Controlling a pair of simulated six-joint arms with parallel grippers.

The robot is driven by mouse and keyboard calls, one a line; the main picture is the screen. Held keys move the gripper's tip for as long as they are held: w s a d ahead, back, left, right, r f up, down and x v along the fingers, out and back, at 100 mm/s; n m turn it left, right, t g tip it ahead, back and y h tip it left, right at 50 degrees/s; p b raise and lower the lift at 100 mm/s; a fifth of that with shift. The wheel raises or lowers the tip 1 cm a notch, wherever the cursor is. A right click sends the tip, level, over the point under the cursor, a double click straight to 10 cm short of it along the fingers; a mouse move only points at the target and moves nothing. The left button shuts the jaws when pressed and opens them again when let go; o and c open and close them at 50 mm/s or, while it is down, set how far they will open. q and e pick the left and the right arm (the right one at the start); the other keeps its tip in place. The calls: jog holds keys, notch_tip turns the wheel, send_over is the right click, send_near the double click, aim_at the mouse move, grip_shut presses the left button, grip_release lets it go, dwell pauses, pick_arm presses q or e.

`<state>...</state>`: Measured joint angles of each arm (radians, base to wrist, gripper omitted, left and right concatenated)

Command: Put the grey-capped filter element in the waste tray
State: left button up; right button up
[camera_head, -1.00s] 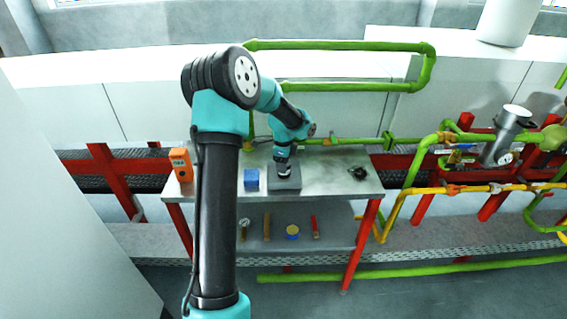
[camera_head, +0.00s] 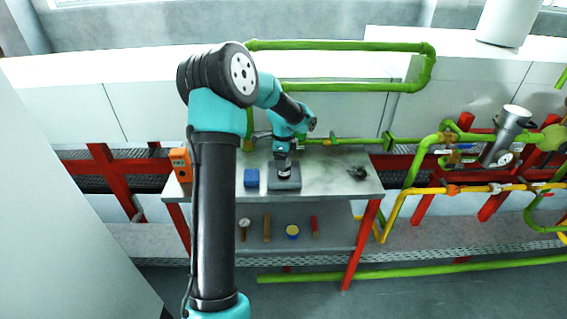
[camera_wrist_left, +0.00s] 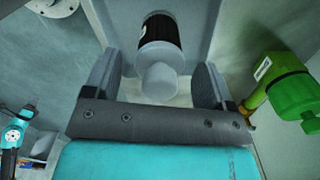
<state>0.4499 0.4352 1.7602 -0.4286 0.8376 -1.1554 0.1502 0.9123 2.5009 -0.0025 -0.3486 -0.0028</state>
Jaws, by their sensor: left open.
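The filter element (camera_wrist_left: 158,38) has a black ribbed body and a light grey cap (camera_wrist_left: 160,80). In the left wrist view it sits between the two fingers of my left gripper (camera_wrist_left: 160,88), with a gap on each side. The fingers are open. In the head view my left gripper (camera_head: 284,167) is just over the dark grey tray (camera_head: 292,185) on the bench. A small dark shape under it may be the filter element, but it is mostly hidden. The tray's pale inner walls seem to surround it in the wrist view. My right gripper is not in view.
A blue block (camera_head: 251,178) stands left of the tray on the metal bench (camera_head: 325,175). An orange device (camera_head: 180,164) is at the bench's left end, a dark tangled item (camera_head: 357,173) at the right. Green pipes (camera_head: 350,87) run behind. Several small items lie on the lower shelf.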

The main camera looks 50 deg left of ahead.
pick_arm(q)
notch_tip(320, 180, up, 10)
dwell(0.4)
dwell(0.3)
